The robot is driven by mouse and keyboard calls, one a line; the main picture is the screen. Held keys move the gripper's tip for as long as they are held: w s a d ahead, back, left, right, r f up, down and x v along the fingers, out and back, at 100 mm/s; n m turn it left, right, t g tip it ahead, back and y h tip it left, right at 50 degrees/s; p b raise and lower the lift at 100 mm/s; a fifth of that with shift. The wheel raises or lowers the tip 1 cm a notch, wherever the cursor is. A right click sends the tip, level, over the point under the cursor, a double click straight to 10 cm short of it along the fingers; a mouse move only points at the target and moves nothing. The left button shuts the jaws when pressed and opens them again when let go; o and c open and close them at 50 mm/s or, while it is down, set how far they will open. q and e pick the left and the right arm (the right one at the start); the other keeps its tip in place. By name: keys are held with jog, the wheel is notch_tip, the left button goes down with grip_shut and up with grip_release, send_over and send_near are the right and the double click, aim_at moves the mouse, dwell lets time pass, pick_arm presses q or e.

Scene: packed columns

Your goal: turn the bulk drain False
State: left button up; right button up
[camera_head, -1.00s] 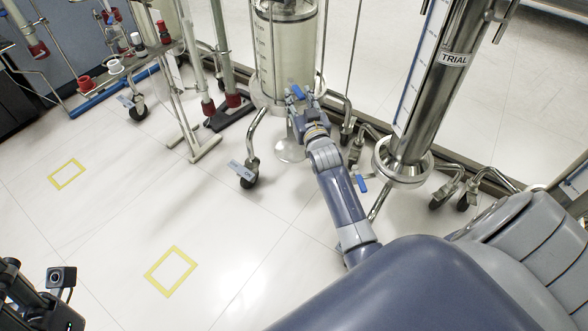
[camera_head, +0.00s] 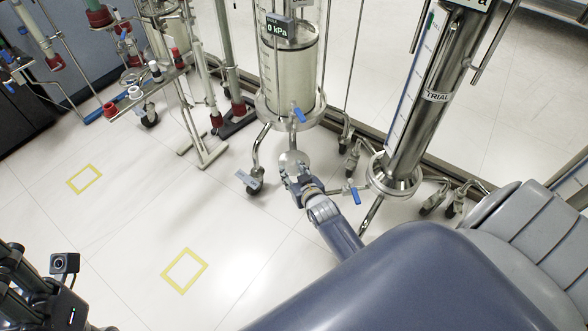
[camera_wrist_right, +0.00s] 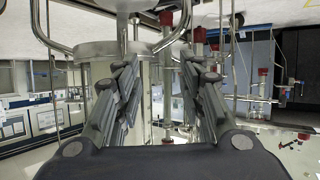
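The bulk column (camera_head: 290,70) is a clear cylinder with pale contents, standing on a wheeled metal base; a small display on it reads 0 kPa. A blue lever handle (camera_head: 299,114) shows at its lower front, tilted slightly from vertical; I take it as the bulk drain.
A metal column marked TRIAL (camera_head: 425,110) stands to the right, with another blue handle (camera_head: 356,195) near its base. Caster legs (camera_head: 254,180) spread around the columns. A glassware rack (camera_head: 160,80) stands at the left. Open floor with yellow squares (camera_head: 184,270) lies in front.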

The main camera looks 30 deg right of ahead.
jog(key=shift+n+g+y, duration=0.3)
jog(key=shift+g+y, duration=0.1)
jog(key=shift+g, duration=0.5)
jog(key=s+a+f+p, duration=0.1)
jog(key=s+f+p, duration=0.1)
jog(key=s, duration=0.1)
jog(key=s+a+f+p, duration=0.1)
jog(key=shift+s+a, duration=0.2)
jog(key=shift+a, duration=0.1)
